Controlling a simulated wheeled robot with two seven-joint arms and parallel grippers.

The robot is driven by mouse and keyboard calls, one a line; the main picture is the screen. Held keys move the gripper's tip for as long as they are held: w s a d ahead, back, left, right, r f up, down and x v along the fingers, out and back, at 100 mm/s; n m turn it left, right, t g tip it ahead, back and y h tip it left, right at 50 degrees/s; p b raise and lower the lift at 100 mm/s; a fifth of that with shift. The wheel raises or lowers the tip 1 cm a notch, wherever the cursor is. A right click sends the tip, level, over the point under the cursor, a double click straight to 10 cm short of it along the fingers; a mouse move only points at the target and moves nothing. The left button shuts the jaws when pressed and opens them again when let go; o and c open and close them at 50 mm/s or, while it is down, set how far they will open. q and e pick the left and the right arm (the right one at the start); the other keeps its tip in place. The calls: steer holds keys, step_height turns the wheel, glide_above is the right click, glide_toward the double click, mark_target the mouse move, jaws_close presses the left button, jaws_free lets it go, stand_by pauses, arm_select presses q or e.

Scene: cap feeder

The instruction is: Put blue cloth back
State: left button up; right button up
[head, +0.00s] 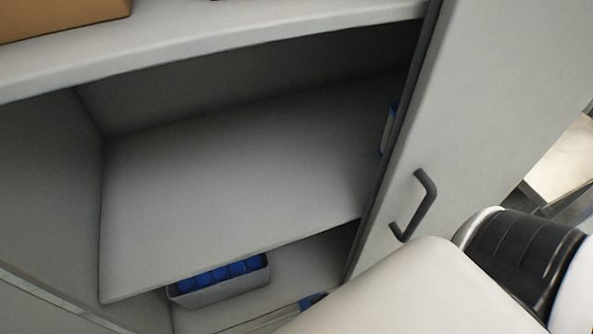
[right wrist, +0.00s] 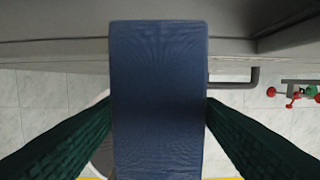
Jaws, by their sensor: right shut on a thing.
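The blue cloth (right wrist: 158,55) fills the middle of the right wrist view as a folded, flat rectangular piece. My right gripper (right wrist: 158,108) has its two green fingers shut on the cloth from both sides. A grey cabinet edge lies behind the top of the cloth; I cannot tell whether they touch. In the head view my right arm comes in at the lower right, and its gripper and the cloth are out of frame. My left gripper shows in neither view.
A blue-and-white object (head: 387,130) is partly hidden behind the cabinet door (head: 490,110), which has a dark handle (head: 428,205). A brown box (head: 60,15) sits on top.

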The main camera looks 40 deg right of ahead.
steer(key=p, duration=0.1)
glide_above(298, 276)
steer(key=shift+s+a, duration=0.15)
steer(key=shift+s, duration=0.25)
steer(key=shift+w+f, duration=0.15)
steer(key=shift+f, duration=1.55)
steer(key=shift+f, duration=0.15)
steer(key=o, duration=0.9)
steer(key=r, duration=0.5)
steer(key=s+r+p, duration=0.1)
steer(key=r, duration=0.1)
steer(key=shift+a+r, duration=0.1)
steer(key=shift+r, duration=0.25)
